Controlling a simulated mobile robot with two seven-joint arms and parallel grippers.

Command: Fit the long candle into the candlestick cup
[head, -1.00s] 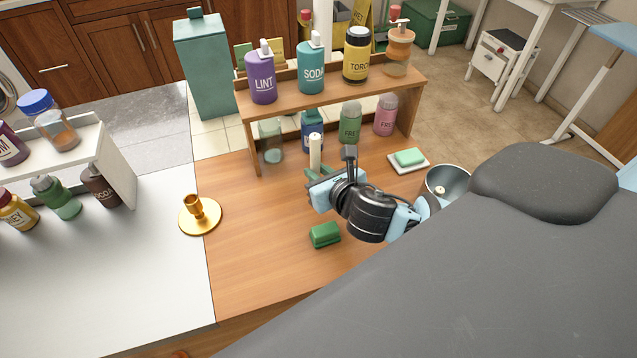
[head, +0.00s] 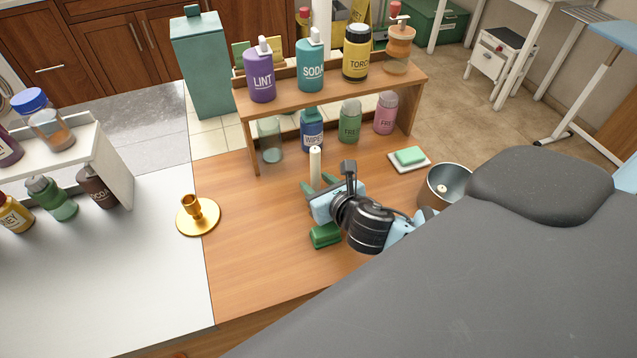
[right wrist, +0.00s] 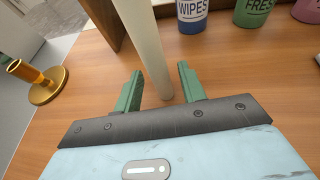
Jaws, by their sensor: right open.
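The long cream candle (head: 315,166) stands upright on the wooden table, in front of the shelf. The gold candlestick (head: 196,213), with an empty cup on a round base, stands to its left; it also shows in the right wrist view (right wrist: 38,82). My right gripper (head: 318,186) is open around the lower part of the candle. In the right wrist view, the candle (right wrist: 148,45) rises between the two green fingers (right wrist: 160,72), with gaps visible on both sides. My left gripper is out of view.
A green block (head: 325,236) lies just below my right gripper. A metal bowl (head: 446,180) and a soap dish (head: 424,166) are to the right. A bottle shelf (head: 330,93) stands behind. The table between candle and candlestick is clear.

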